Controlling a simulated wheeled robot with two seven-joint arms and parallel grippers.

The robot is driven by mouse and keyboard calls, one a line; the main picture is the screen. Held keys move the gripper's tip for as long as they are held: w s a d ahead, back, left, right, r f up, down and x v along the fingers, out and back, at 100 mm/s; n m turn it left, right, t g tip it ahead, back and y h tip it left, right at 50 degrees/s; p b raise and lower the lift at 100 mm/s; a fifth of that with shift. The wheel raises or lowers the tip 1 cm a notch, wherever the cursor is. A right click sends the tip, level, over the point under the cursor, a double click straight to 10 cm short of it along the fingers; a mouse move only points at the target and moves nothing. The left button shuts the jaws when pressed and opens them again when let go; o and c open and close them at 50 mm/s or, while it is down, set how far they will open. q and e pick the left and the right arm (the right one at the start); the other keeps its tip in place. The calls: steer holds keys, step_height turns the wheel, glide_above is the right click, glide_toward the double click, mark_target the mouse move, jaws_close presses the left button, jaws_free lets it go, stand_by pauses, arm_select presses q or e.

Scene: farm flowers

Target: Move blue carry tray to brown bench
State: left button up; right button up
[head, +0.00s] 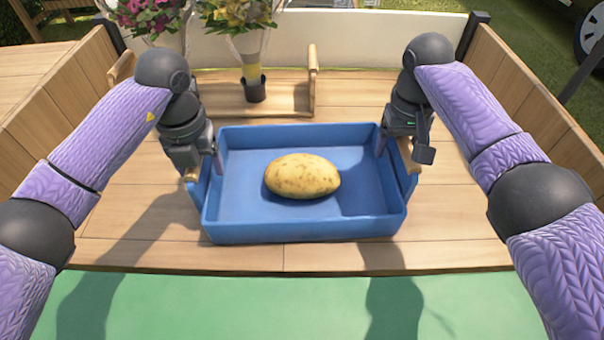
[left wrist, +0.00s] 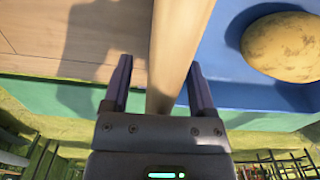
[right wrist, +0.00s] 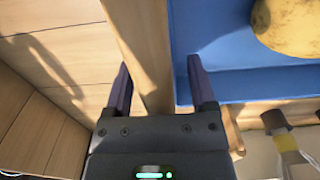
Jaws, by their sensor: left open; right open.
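The blue carry tray (head: 300,229) sits on a wooden plank surface (head: 450,225) in the head view, with a potato (head: 302,176) lying in it. My left gripper (head: 203,172) is at the tray's left side. In the left wrist view its open fingers (left wrist: 158,92) stand on either side of the wooden handle (left wrist: 172,60). My right gripper (head: 394,152) is at the tray's right side. In the right wrist view its open fingers (right wrist: 160,90) straddle the other wooden handle (right wrist: 147,40). Neither gripper is closed on a handle. I cannot tell whether the fingers touch the wood.
Flower bunches (head: 240,14) are at the back left. Wooden side walls (head: 545,110) rise left and right. A green surface (head: 300,305) lies in front.

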arm_select(q)
jaws_close()
arm_select(e)
jaws_close()
stand_by(1.1)
